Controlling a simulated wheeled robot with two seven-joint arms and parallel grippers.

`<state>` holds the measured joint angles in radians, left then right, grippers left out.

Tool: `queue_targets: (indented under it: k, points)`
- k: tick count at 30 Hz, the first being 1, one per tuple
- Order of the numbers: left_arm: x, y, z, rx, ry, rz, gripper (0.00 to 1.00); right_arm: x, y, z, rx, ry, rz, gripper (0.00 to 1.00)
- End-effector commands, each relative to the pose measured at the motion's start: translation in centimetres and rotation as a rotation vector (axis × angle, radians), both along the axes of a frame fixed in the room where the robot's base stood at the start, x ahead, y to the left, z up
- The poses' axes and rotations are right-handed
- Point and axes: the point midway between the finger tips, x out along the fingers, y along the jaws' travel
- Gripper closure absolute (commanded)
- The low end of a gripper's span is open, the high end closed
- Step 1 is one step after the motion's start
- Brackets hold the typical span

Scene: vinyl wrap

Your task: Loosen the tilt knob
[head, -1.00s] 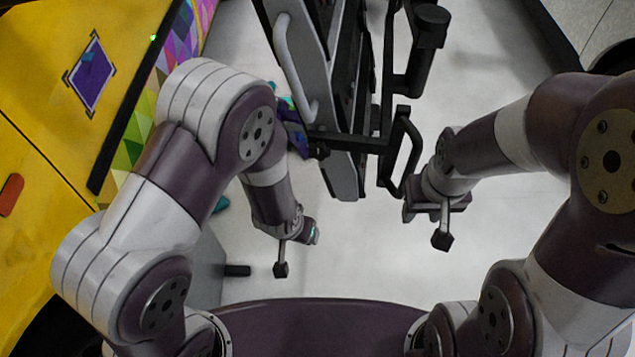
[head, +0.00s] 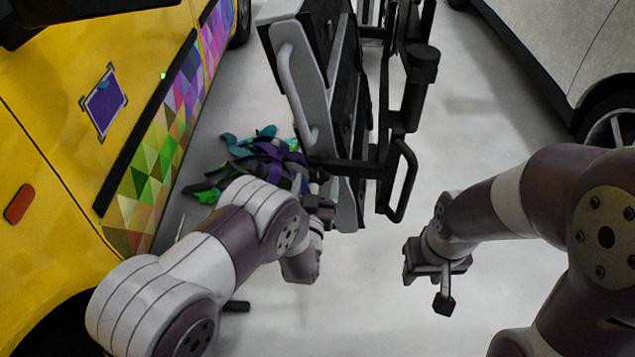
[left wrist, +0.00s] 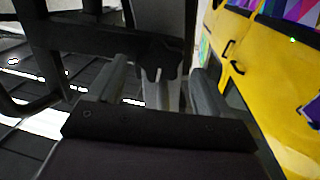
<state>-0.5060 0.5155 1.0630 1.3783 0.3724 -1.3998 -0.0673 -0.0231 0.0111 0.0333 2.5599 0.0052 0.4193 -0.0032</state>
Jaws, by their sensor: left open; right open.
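The tilt knob appears to be a small dark piece (head: 319,175) at the left end of the black crossbar (head: 350,167) on the upright cart frame. My left gripper (head: 320,203) is at that end of the bar, just below the knob. In the left wrist view its two grey fingers (left wrist: 160,85) are apart, with a dark part of the frame and a grey upright (left wrist: 165,95) beyond or between them. I cannot tell if the fingers touch the knob. My right gripper (head: 430,285) is open and empty, right of and below the black loop handle (head: 405,185).
The frame carries a grey handle bar (head: 295,80) and black uprights. A yellow vehicle (head: 60,140) with a colourful wrap stands left, a pale car (head: 570,50) right. Crumpled purple and teal vinyl scraps (head: 262,155) lie on the floor. The floor below the frame is clear.

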Motion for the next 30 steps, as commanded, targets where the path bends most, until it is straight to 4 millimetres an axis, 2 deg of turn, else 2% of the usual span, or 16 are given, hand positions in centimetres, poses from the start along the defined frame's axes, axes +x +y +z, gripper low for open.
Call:
queue_targets:
  k: [5,13,18,30]
  points:
    - [1.8,-0.2,-0.1,-0.001,0.0,0.0,0.21,0.0,0.0,-0.4,0.0,0.0,0.0,0.57]
    - [2.0,-0.3,0.0,0.0,0.001,-0.001,0.21,0.0,0.0,-0.4,0.0,0.0,0.0,0.57]
    - [2.0,-0.3,0.0,0.0,0.001,0.0,0.76,0.0,0.0,-0.4,0.0,0.0,0.0,0.57]
    - [2.0,-0.2,-0.1,-0.058,0.01,0.001,0.76,0.0,0.0,-0.6,0.0,0.0,0.0,0.57]
